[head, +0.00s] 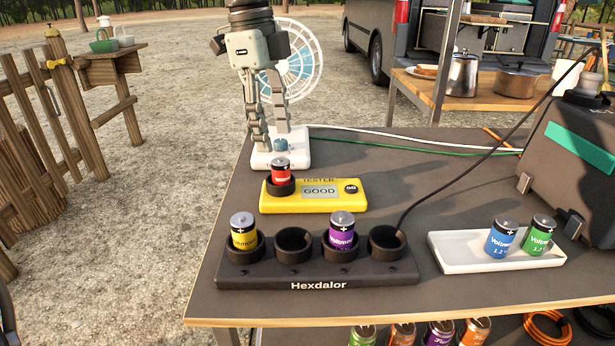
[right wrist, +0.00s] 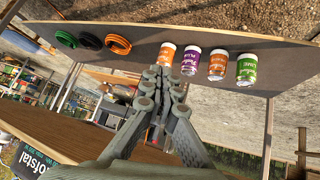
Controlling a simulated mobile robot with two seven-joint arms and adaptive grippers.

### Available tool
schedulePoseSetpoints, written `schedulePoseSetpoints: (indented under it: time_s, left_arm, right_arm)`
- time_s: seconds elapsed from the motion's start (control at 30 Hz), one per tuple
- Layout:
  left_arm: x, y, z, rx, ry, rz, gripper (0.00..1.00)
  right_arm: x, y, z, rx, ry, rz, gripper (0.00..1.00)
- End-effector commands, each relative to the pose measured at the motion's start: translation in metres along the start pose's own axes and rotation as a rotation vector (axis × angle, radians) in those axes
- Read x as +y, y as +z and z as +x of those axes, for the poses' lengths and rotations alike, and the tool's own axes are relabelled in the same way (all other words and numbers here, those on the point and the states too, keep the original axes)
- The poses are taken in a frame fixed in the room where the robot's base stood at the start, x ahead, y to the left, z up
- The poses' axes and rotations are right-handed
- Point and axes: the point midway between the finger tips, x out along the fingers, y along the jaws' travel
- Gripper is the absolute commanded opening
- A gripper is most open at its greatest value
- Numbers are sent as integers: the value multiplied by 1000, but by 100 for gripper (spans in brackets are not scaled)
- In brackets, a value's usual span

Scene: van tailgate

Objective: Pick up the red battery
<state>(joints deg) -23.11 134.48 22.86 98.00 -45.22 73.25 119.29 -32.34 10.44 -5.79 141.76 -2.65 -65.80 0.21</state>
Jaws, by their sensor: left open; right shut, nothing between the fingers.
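The red battery (head: 281,172) stands upright in the round black cup of the yellow tester (head: 313,204), whose display reads GOOD. My left gripper (head: 272,138) points down in the head view, open and empty. Its fingertips show just above the red battery in the picture, in front of the white fan base; the exact gap in depth is hard to tell. My right gripper (right wrist: 166,78) is shut and empty in the right wrist view. It points at a shelf with several cans, and the red battery does not show there.
A black Hexdalor charger (head: 318,273) holds a yellow battery (head: 243,231) and a purple battery (head: 341,230); two slots are empty. A white tray (head: 450,254) holds blue (head: 502,239) and green (head: 538,235) batteries. A fan (head: 293,62) stands behind the tester.

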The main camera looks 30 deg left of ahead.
Motion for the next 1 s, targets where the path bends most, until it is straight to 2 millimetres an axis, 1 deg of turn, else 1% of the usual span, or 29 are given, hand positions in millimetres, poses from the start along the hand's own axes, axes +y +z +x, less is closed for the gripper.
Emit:
schedulePoseSetpoints:
  time_s: [0.03,0.1,0.17,0.47,0.6,0.7,0.8,1.0]
  left_arm:
    - [3,0,-5,-56,14,-9,52]
    - [6,1,-10,-105,28,-25,52]
    - [8,2,-9,-127,35,-32,52]
    - [10,5,23,-128,39,-33,52]
    - [9,4,45,-126,41,-33,52]
    - [9,6,58,-126,38,-34,52]
    - [9,7,64,-126,36,-34,52]
    - [8,7,65,-126,34,-34,52]
  right_arm:
    - [-1,-1,-1,7,-1,-1,0]
    - [-1,-3,-2,14,-2,-1,0]
    - [-2,-4,-3,19,-3,-1,0]
    - [-5,-12,-3,49,-10,-1,0]
    - [-3,-9,-3,36,-6,0,0]
    - [-3,-9,-3,37,-6,0,0]
    - [-4,-9,-3,39,-7,0,0]
    - [-4,-10,-2,40,-7,0,0]
